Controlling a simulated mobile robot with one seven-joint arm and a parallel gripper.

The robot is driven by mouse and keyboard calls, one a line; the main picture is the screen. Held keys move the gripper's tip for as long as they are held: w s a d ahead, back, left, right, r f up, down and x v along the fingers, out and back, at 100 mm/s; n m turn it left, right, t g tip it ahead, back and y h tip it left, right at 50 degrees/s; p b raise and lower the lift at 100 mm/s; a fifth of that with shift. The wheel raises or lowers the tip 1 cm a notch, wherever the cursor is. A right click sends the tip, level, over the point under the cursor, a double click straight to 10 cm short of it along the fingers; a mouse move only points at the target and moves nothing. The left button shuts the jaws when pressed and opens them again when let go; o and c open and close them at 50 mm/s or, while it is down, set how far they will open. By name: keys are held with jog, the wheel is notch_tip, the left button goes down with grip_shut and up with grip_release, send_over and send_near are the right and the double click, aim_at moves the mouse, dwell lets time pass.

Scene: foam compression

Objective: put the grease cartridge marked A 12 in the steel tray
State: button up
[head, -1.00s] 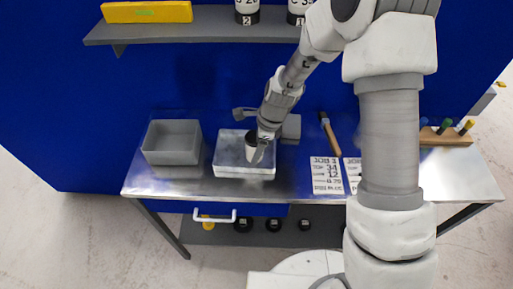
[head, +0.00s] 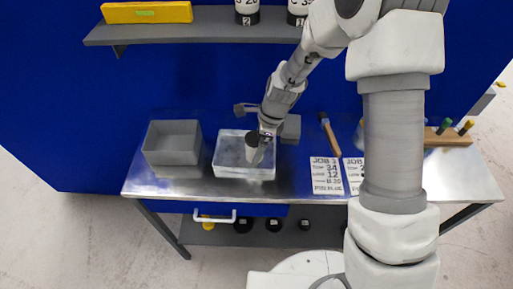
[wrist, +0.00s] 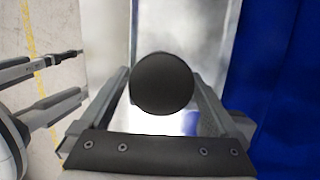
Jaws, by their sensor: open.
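A cylinder with a dark round end (head: 253,150), apparently the grease cartridge, stands inside the pale, shiny tray (head: 225,170), apparently the steel tray, on the bench. No marking can be read on it. In the wrist view its dark round cap (wrist: 162,83) lies between my two fingers. My gripper (head: 264,138) is just above and beside the cylinder's top in the head view. The fingers (wrist: 160,78) are apart, with gaps visible on both sides of the cap. The cylinder's lower part is hard to make out.
A grey open bin (head: 172,142) stands left of the tray. A grey block (head: 291,128), a brush-like tool (head: 330,132) and job cards (head: 326,176) lie to the right. Labelled cylinders (head: 247,12) stand on the upper shelf (head: 200,28). A pen rack (head: 445,137) is far right.

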jog(key=v, duration=1.1)
jog(key=s+d+r+n+t+h, duration=0.1)
jog(key=s+d+r+n, duration=0.3)
jog(key=r, duration=0.3)
jog(key=s+d+r+n+t, duration=0.2)
jog(key=s+d+r+n, duration=0.2)
jog(key=r+n, duration=0.15)
jog(key=s+d+r+n+t+h, duration=0.1)
jog(key=s+d+r+n, duration=0.2)
jog(key=s+n, duration=0.1)
jog(key=s+d+r+n+t, duration=0.1)
jog(key=s+d+r+n, duration=0.2)
jog(key=s, duration=0.4)
jog(key=shift+s+d+n+t+h, duration=0.3)
jog(key=shift+d+n+h, duration=0.1)
jog(key=shift+d+n, duration=0.3)
jog(key=shift+s+d, duration=0.1)
